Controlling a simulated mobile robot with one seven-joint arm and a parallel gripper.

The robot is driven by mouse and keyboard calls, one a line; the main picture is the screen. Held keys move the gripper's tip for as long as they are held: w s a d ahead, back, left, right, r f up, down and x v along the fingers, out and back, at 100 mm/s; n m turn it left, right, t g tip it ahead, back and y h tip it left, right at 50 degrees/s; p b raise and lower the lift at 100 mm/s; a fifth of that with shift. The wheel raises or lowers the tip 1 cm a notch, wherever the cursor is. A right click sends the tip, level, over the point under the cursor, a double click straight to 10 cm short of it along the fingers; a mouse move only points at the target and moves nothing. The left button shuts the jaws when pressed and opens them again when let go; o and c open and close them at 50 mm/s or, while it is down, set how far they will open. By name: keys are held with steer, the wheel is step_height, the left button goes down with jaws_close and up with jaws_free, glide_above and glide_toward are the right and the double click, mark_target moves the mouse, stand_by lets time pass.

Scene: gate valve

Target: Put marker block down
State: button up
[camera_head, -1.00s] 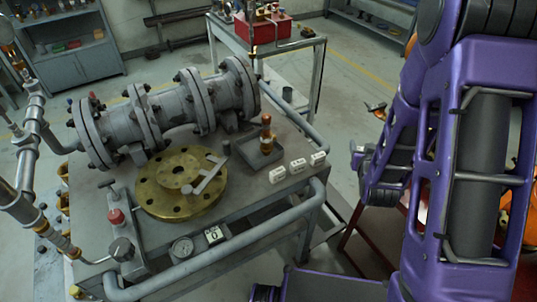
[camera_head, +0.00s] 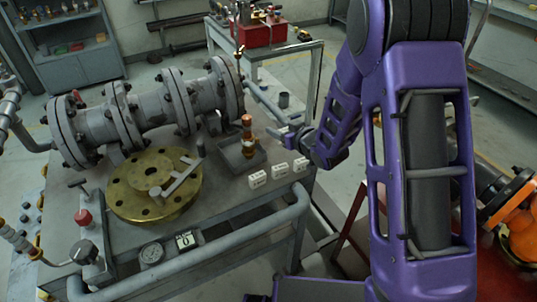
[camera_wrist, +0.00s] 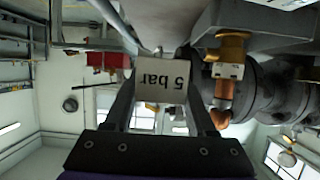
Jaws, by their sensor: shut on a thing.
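A white marker block (camera_wrist: 161,90) printed "5 bar" sits between the two fingers of my gripper in the wrist view, where it appears upside down. My gripper (camera_wrist: 160,72) is shut on it. Three white blocks (camera_head: 279,170) stand in a row at the bench's front right edge. A further labelled block (camera_head: 184,240) stands beside the round pressure gauge (camera_head: 152,253).
A grey tray (camera_head: 229,158) with an upright copper and brass fitting (camera_head: 248,138) is just left of my gripper. A large flanged valve pipe (camera_head: 150,112) lies along the bench's back. A brass flange (camera_head: 130,200) with a grey lever lies in front. A rail (camera_head: 235,232) runs along the front edge.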

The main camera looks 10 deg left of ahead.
mark_target(280, 153)
steer(key=shift+f+b, duration=0.45)
steer(key=shift+f, duration=2.9)
steer(key=shift+f, duration=0.1)
steer(key=shift+f, duration=0.15)
steer(key=o, duration=1.1)
steer(key=shift+c, duration=0.2)
